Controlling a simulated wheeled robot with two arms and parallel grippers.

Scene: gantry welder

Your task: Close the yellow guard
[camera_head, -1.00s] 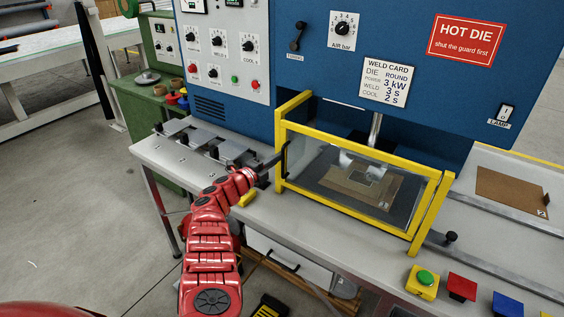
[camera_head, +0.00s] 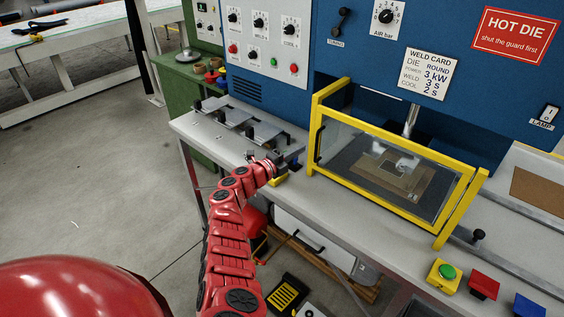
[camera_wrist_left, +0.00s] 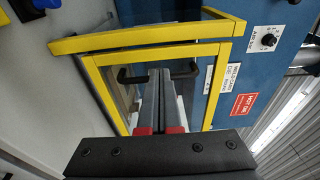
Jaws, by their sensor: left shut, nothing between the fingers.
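The yellow guard (camera_head: 385,205) is a yellow frame with a clear panel across the front of the blue welder. It stands nearly in front of the die area; I cannot tell if it is fully closed. Its black handle (camera_head: 319,143) is on its left edge. In the left wrist view the guard (camera_wrist_left: 140,57) shows two yellow bars with a narrow gap between them, and the dark handle (camera_wrist_left: 185,70) lies behind my fingertips. My left gripper (camera_head: 288,158) is shut and empty, left of the guard and apart from the handle. My right gripper is not in view.
Grey clamp fixtures (camera_head: 235,117) stand on the bench left of the guard. A brown plate (camera_head: 537,192) lies right of the guard.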

